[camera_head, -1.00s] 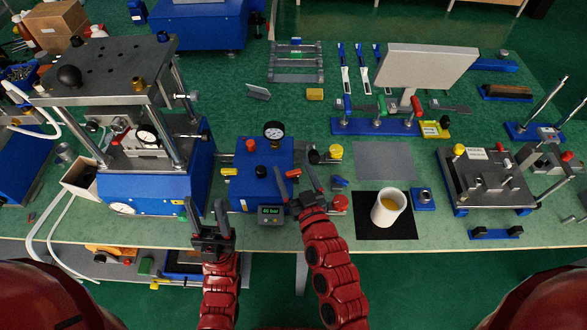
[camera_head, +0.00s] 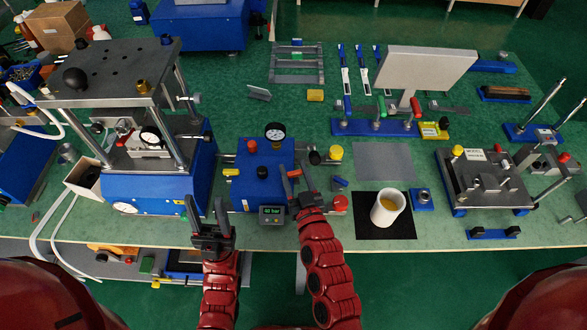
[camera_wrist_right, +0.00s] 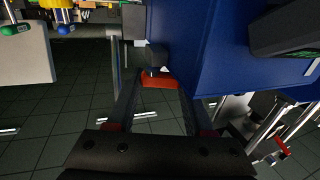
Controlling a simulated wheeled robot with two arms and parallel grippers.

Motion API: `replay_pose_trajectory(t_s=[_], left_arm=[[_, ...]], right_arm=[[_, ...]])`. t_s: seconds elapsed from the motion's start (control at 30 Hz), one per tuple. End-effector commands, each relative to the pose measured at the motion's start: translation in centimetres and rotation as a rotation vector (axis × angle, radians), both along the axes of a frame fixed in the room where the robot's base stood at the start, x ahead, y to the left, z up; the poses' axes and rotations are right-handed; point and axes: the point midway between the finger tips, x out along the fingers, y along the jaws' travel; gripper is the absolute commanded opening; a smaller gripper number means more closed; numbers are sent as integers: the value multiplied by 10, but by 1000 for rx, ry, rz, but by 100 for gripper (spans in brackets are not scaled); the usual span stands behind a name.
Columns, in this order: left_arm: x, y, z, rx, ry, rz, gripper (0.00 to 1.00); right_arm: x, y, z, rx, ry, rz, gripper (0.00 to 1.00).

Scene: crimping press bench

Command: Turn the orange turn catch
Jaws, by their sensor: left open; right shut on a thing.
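The orange turn catch (camera_head: 295,173) is a small orange-red bar at the right side of the blue box with the gauge (camera_head: 262,182). My right gripper (camera_head: 296,177) is shut on it, with one finger on each side. In the right wrist view the catch (camera_wrist_right: 160,79) shows between the fingertips, beside the blue box wall, with a dark knob just above it. My left gripper (camera_head: 208,208) is open and empty, in front of the press at the bench edge.
A blue press (camera_head: 155,190) with a grey top plate stands at left. A display reading 40 bar (camera_head: 271,215) sits on the box front. A red button (camera_head: 340,202), a white cup (camera_head: 387,207) on a black mat and a fixture (camera_head: 485,180) stand to the right.

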Motion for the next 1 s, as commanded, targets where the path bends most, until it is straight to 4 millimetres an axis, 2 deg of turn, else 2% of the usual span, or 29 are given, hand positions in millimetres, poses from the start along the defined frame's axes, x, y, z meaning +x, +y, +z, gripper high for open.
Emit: replay_pose_trajectory(t_s=[0.03,0.1,0.3,0.53,0.9,0.93,1.0], left_arm=[[0,0,16,0,0,0,50],[0,0,26,0,0,0,50],[0,0,46,0,0,0,50],[0,0,52,0,0,0,50],[0,0,51,0,0,0,50],[0,0,51,0,0,0,50],[0,0,51,0,0,0,50]], right_arm=[[1,-1,7,2,4,-31,0],[0,0,7,1,8,-71,0],[1,0,4,-1,6,-200,0],[1,2,0,-3,4,-296,0],[1,2,2,-5,-3,-308,0],[1,2,2,-5,-3,-308,58],[1,2,2,-4,-2,-307,70]])
